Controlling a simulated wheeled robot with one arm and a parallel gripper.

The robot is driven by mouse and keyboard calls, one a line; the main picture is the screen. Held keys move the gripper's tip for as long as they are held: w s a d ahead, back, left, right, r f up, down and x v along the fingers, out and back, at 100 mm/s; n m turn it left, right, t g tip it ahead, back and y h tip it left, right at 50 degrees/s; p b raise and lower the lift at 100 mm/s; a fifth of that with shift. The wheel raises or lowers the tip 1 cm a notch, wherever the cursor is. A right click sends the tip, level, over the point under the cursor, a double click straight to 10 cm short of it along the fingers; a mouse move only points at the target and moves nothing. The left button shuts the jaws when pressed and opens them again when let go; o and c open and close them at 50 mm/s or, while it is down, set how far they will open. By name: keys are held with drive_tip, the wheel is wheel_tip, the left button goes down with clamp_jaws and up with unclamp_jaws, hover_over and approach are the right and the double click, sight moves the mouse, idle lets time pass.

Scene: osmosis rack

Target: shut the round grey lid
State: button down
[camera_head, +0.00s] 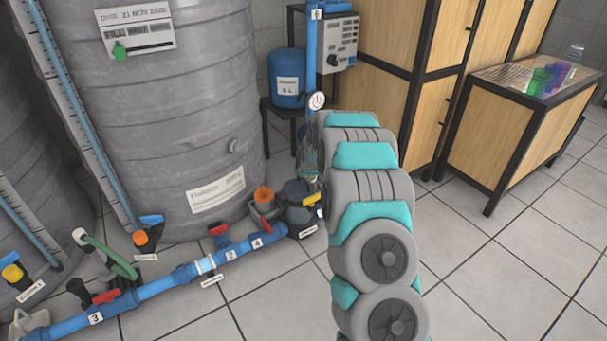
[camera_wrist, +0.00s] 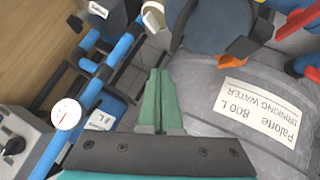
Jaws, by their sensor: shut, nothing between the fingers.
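A round dark grey lid (camera_wrist: 212,24) shows at the top of the wrist view, with its broad face towards the camera. An orange part (camera_wrist: 232,61) lies just below it. In the head view, what looks like the same dark grey part (camera_head: 297,190) sits at the pump beside the tank's foot, left of my arm. I cannot tell how far the lid stands open. My gripper (camera_wrist: 159,74) has its green fingers together and empty. In the wrist view they point up, below and left of the lid, apart from it. In the head view my arm hides the fingers.
A large grey tank (camera_head: 170,110) stands left of the pump, its label (camera_wrist: 262,110) upside down in the wrist view. A blue pipe (camera_head: 180,278) with several valves runs along the floor. A gauge (camera_head: 317,100) and blue vessel (camera_head: 287,75) stand behind. Floor at right is clear.

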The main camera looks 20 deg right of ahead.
drive_tip(key=d+v, duration=0.1)
drive_tip(key=v, duration=0.8)
drive_tip(key=shift+s+d+r, duration=0.2)
drive_tip(key=shift+d+r, duration=0.05)
drive_tip(key=shift+r, duration=0.2)
drive_tip(key=s+a+r+m+g+y+p, duration=0.1)
drive_tip(key=s+a+r+g+p, duration=0.25)
drive_tip(key=s, duration=0.65)
drive_tip(key=s+a+r+m+g, duration=0.1)
drive_tip(key=s+a+r+g, duration=0.1)
drive_tip(key=s+a+r, duration=0.65)
drive_tip(key=s+r+m+g+p, duration=0.1)
drive_tip(key=s+r+g, duration=0.2)
drive_tip(key=s, duration=1.5)
drive_tip(key=s+r+m+g+p, duration=0.2)
drive_tip(key=s+r+g, duration=0.1)
drive_tip(key=s, duration=1.6)
drive_tip(key=shift+a, duration=0.3)
